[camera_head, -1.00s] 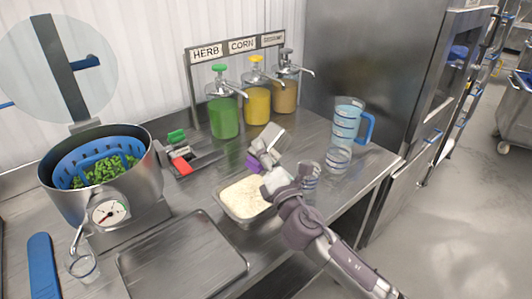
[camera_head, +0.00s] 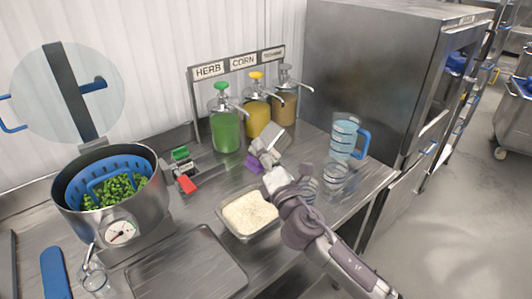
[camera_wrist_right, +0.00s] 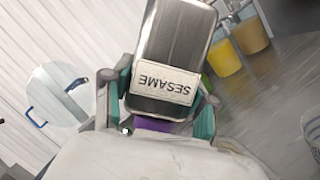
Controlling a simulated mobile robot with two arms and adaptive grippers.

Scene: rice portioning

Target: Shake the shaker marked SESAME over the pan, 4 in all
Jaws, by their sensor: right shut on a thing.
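The shaker marked SESAME (camera_head: 275,136) is a grey metal block with a purple end (camera_head: 254,162). My right gripper (camera_head: 268,160) is shut on it; its fingers (camera_wrist_right: 160,105) sit on both sides in the right wrist view. There its label (camera_wrist_right: 161,84) reads upside down. In the head view the shaker is tilted, purple end down and to the left. The pan (camera_head: 222,219), a metal tray filled with white rice (camera_head: 250,213), stands on the counter. The shaker appears above its far edge; the exact height is hard to tell. My left gripper is not in view.
Green and red items (camera_head: 183,165) stand left of the shaker. Pump dispensers (camera_head: 225,130) stand behind. A pot with greens (camera_head: 115,205) is at left, an empty flat tray (camera_head: 190,265) in front. A blue-handled jug (camera_head: 345,135) and clear cups (camera_head: 335,176) are at right.

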